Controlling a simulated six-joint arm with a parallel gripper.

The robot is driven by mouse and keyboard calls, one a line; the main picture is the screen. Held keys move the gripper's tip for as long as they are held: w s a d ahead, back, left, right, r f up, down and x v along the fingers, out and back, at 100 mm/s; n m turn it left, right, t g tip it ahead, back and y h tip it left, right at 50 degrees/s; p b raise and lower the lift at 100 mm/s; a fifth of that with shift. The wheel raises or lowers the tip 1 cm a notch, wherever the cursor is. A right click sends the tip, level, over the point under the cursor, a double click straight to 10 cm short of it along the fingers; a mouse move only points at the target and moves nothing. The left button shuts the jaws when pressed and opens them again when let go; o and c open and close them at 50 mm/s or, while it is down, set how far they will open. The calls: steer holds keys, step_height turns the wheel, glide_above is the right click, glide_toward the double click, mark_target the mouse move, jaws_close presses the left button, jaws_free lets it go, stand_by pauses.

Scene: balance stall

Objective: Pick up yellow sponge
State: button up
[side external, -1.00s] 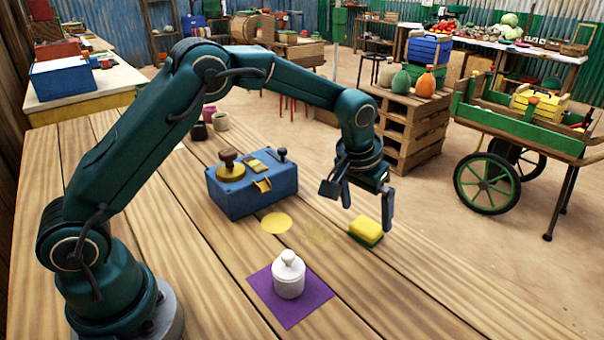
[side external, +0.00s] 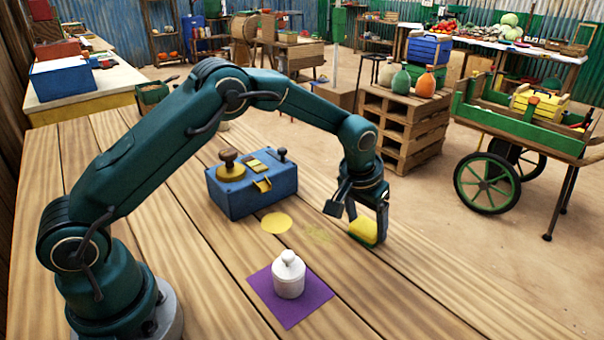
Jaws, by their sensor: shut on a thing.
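The yellow sponge (side external: 364,230) has a green underside and is on the wooden table near its right edge. My gripper (side external: 366,222) is down at the sponge, with its fingers on either side of it, and is shut on it. One finger covers the sponge's right end. I cannot tell whether the sponge is resting on the table or just clear of it.
A white lidded pot (side external: 289,276) stands on a purple square (side external: 262,283). A blue box (side external: 252,192) with a knob and yellow parts stands behind. The table's front right is clear.

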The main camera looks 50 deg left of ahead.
mark_target(370, 221)
steer(key=shift+r, duration=0.55)
step_height(370, 221, up, 3)
steer(key=shift+a+r, duration=0.15)
steer(key=shift+r, duration=0.05)
steer(key=s+a+r, duration=0.4)
steer(key=a+r, duration=0.2)
steer(key=a, duration=0.4)
steer(key=shift+a+r, duration=0.25)
steer(key=shift+a, duration=0.05)
steer(key=shift+s, duration=0.1)
